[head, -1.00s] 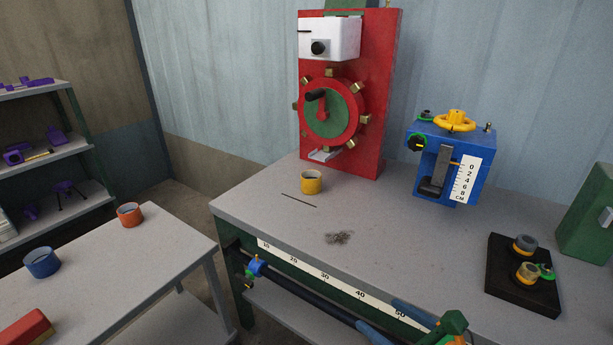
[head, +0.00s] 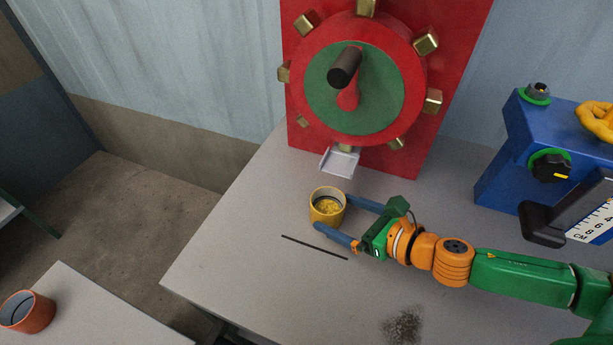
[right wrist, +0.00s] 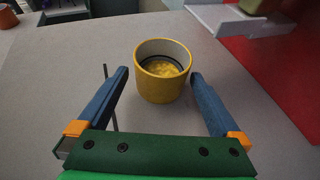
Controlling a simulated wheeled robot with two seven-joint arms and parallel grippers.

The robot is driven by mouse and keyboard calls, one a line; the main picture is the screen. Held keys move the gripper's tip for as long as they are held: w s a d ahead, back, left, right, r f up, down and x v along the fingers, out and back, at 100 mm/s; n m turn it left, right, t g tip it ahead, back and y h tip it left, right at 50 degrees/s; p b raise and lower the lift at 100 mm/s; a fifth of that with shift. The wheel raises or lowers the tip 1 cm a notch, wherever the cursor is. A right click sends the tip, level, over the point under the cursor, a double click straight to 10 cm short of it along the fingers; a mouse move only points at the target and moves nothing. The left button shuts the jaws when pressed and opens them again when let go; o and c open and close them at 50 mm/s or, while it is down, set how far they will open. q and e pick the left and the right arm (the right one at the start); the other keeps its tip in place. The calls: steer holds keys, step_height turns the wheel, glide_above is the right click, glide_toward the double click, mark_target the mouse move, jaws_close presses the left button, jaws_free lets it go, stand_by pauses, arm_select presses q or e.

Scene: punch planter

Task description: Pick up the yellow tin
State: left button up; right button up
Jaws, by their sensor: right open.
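The yellow tin (head: 327,215) stands upright on the grey bench, below the red wheel machine. It is open at the top, with yellow contents inside. My right gripper (head: 335,214) comes in from the right with its blue fingers open, one on each side of the tin at its near edge. In the right wrist view the tin (right wrist: 163,82) sits just ahead of and between the open fingertips (right wrist: 159,77). I see no grip on it. My left gripper is not in view.
The red machine (head: 432,130) has a small grey chute (head: 340,162) just behind the tin. A blue device (head: 530,150) stands at the right. A thin dark line (head: 314,247) lies in front of the tin. An orange tin (head: 28,312) stands on another table at lower left.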

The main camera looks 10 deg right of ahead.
mark_target(316, 202)
steer(key=shift+w+a, duration=0.1)
steer(key=shift+w, duration=0.15)
steer(key=shift+r, duration=0.15)
steer(key=shift+w+a+p, duration=0.4)
steer(key=shift+w+p, duration=0.05)
steer(key=x, duration=0.5)
steer(key=shift+w+f, duration=0.2)
steer(key=shift+f, duration=0.25)
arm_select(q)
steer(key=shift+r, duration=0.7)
arm_select(e)
steer(key=c, duration=1.4)
